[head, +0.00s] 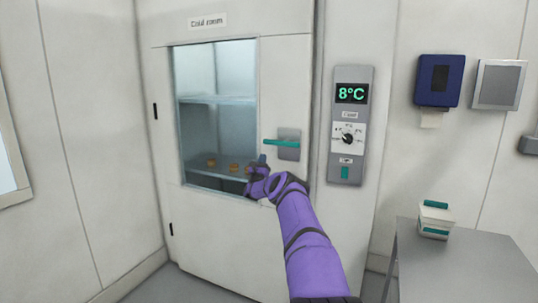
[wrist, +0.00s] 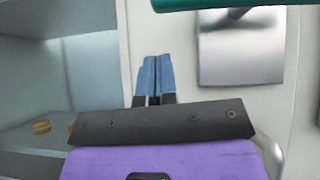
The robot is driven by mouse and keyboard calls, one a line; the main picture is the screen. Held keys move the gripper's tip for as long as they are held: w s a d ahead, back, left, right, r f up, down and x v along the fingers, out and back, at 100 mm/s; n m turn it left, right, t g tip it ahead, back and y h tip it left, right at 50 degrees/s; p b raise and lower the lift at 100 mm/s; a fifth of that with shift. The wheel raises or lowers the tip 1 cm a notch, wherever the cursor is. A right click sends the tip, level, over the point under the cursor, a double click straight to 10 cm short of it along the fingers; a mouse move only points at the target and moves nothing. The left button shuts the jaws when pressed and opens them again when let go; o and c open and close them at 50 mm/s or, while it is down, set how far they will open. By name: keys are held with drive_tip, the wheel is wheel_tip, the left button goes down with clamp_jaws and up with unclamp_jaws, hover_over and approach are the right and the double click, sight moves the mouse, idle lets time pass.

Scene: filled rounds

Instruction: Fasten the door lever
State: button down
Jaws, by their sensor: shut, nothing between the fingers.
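The cold room door (head: 291,60) stands in front of me and looks closed, with a glass window. Its teal door lever (head: 281,143) lies about level on a grey plate (head: 289,153) at the door's right side. In the wrist view the lever (wrist: 230,4) shows at the top edge, above and right of my fingers, with the plate (wrist: 240,50) below it. My gripper (head: 262,158) is just below and left of the lever's free end. In the wrist view its blue fingers (wrist: 154,80) are shut together and empty, apart from the lever.
Right of the door is a control panel (head: 347,125) reading 8°C with a dial and teal switch. A grey table (head: 465,265) with stacked containers (head: 434,220) stands at the right. Small round items (head: 233,168) sit on a shelf behind the window.

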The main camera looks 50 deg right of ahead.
drive_tip(key=v, duration=0.9)
drive_tip(key=shift+a, duration=0.3)
drive_tip(key=shift+w, duration=0.15)
